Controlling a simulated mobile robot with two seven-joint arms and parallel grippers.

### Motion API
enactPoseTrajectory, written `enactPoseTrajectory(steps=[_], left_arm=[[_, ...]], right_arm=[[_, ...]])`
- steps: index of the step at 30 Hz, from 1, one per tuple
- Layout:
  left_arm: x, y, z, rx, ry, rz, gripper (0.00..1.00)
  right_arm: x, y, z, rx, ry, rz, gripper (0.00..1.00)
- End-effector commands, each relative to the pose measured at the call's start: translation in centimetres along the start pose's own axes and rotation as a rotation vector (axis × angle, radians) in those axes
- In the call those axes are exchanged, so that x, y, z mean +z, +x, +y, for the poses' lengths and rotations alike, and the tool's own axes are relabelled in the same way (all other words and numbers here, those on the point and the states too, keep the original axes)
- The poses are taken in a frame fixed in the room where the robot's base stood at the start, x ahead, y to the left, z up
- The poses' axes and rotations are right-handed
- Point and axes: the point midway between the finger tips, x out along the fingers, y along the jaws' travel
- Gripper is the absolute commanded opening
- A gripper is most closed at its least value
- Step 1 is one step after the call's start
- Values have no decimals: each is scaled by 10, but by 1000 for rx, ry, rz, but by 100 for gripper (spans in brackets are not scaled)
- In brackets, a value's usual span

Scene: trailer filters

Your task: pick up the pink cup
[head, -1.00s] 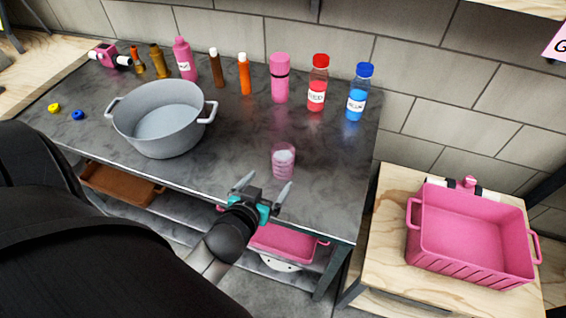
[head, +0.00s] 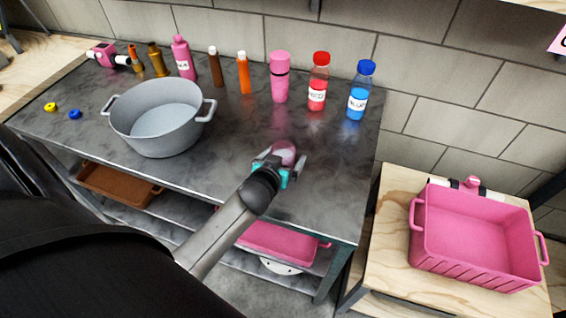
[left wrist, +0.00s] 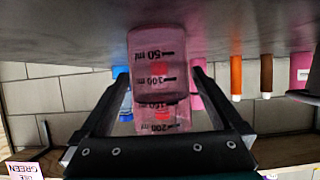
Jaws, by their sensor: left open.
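The pink cup (head: 284,151) is translucent and stands upright on the dark grey table (head: 330,190), near its front right part. In the left wrist view the cup (left wrist: 157,70) shows printed volume marks and fills the space between the fingers. My left gripper (head: 284,162) is at the cup with its jaws open, one finger on either side. In the left wrist view the gripper (left wrist: 155,95) also shows both fingers apart around the cup. The gripper hides the cup's lower part in the head view. My right gripper is not in view.
A grey pot (head: 160,118) stands to the left. Behind the cup are a pink bottle (head: 279,78), a red bottle (head: 318,82) and a blue bottle (head: 359,92). A pink crate (head: 475,240) is on a wooden table at right. The tabletop right of the cup is clear.

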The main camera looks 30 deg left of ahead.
Motion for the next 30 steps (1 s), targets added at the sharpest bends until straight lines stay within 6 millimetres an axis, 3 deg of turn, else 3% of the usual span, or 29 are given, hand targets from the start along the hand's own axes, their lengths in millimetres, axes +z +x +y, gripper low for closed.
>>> enactPoseTrajectory(steps=[6,14,30], left_arm=[[1,20,1,1,0,0,100],[1,21,0,1,0,-1,100],[1,21,1,1,0,-1,40]], right_arm=[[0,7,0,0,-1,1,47],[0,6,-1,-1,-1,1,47],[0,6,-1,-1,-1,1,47]])
